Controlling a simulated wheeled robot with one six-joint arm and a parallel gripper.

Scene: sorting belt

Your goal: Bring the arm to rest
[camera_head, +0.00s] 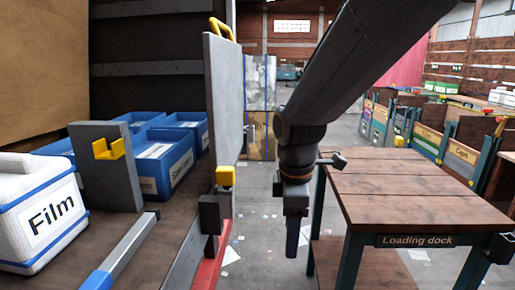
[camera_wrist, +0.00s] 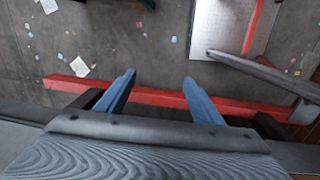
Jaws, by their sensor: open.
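My gripper (camera_wrist: 158,82) shows in the wrist view with its two blue fingers spread wide and nothing between them. Below it are the grey floor and a red beam that runs across behind the fingertips. In the head view my gripper (camera_head: 293,240) hangs pointing down at the end of my dark arm. It is between the grey upright panel on the left and the loading dock table (camera_head: 400,190) on the right, apart from both. From the side, only a blue finger shows there.
A white Film box (camera_head: 40,215) and blue bins (camera_head: 172,150) stand on the left surface, beside a grey panel (camera_head: 225,95) with a yellow handle. Labelled crates (camera_head: 428,138) line the right back. The loading dock tabletop is bare. Paper scraps litter the floor.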

